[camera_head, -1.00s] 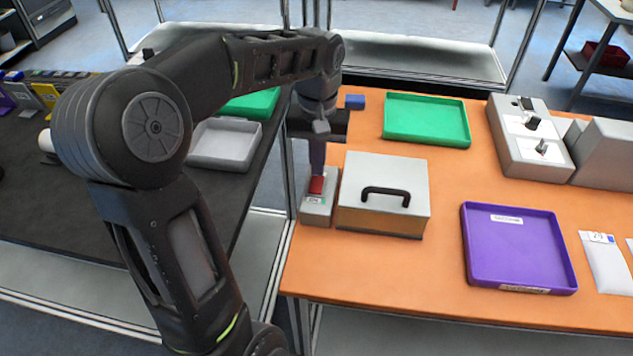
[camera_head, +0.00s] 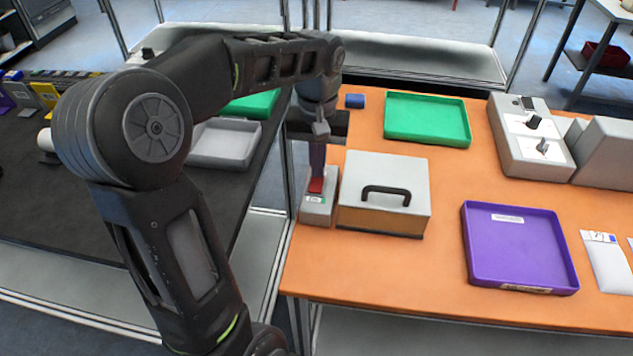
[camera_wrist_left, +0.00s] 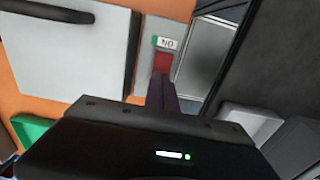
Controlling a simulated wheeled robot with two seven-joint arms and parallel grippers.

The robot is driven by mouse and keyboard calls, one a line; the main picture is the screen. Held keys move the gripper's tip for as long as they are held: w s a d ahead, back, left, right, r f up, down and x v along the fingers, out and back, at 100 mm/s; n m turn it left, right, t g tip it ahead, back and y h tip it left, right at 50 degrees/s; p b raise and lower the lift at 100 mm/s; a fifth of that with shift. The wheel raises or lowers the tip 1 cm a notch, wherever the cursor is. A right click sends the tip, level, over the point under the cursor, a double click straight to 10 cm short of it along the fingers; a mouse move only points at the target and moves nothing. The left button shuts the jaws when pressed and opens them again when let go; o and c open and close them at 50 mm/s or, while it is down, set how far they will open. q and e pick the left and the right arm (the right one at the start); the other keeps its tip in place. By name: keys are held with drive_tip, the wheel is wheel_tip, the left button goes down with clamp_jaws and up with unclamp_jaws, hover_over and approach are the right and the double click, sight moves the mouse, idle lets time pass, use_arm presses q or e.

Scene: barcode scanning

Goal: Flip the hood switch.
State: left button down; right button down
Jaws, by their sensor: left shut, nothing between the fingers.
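The hood switch is a grey box (camera_head: 316,212) at the left end of the orange table, with a red rocker (camera_head: 316,187) and a small label (camera_head: 314,199) with green on it. In the left wrist view the red rocker (camera_wrist_left: 163,62) and the label (camera_wrist_left: 165,43), which reads upside-down as ON, are visible. My left gripper (camera_head: 317,176) points down, shut and empty, its fingertips at the rocker's edge and covering part of it. I cannot tell whether they press on it. My right gripper is not in view.
A grey box with a black handle (camera_head: 386,190) stands close beside the switch on the right. A green tray (camera_head: 427,137), a purple tray (camera_head: 518,262) and a grey device with knobs (camera_head: 515,160) occupy the orange table. A dark table (camera_head: 90,230) lies to the left.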

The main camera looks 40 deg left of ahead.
use_arm(q)
drive_tip(key=shift+f+b, duration=0.35)
drive_tip(key=shift+f, duration=0.2)
drive_tip(key=shift+r, duration=0.1)
wheel_tip(320, 180, up, 7)
drive_tip(key=p, duration=0.6)
idle(0.8)
